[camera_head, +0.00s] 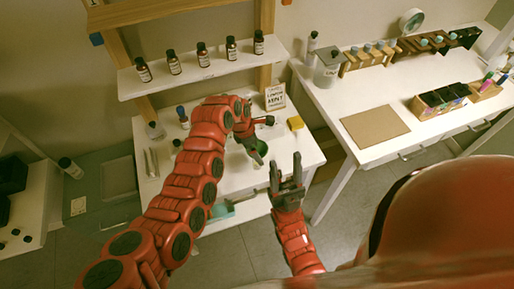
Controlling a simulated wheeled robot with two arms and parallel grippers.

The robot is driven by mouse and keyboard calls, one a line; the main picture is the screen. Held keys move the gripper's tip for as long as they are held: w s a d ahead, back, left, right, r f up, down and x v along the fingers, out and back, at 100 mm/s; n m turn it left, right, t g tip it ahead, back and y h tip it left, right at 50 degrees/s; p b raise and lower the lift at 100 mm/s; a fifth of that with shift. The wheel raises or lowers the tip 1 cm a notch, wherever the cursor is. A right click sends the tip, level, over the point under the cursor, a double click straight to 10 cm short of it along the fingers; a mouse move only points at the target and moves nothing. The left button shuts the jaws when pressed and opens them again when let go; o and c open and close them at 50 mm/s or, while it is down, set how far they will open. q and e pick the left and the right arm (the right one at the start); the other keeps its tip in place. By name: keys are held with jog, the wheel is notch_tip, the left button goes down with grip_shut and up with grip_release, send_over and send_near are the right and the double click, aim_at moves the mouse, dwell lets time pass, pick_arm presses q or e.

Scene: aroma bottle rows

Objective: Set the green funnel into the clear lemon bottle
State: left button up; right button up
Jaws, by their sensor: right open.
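A green object that looks like the funnel (261,147) is on or just above the white table (232,181), right at the fingers of my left gripper (253,148). The arm and fingers partly cover it, and I cannot tell whether the fingers hold it. My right gripper (287,171) is open and empty, pointing up in front of the table's right side. I cannot pick out the clear lemon bottle for certain; my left arm hides part of the table.
A handwritten card (275,97) and a yellow block (295,123) stand at the back right of the table. Several dark bottles line the shelf (190,76) above. The right-hand table holds a brown board (374,126), bottle racks and a grey canister (327,67).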

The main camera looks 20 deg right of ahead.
pick_arm(q)
jog(key=shift+a+r, duration=0.15)
jog(key=shift+r, duration=0.3)
jog(key=b+v, duration=0.2)
jog(key=v, duration=0.2)
jog(key=shift+w, duration=0.15)
jog(key=p+v, duration=0.1)
jog(key=v, duration=1.1)
jog(key=shift+r, duration=0.25)
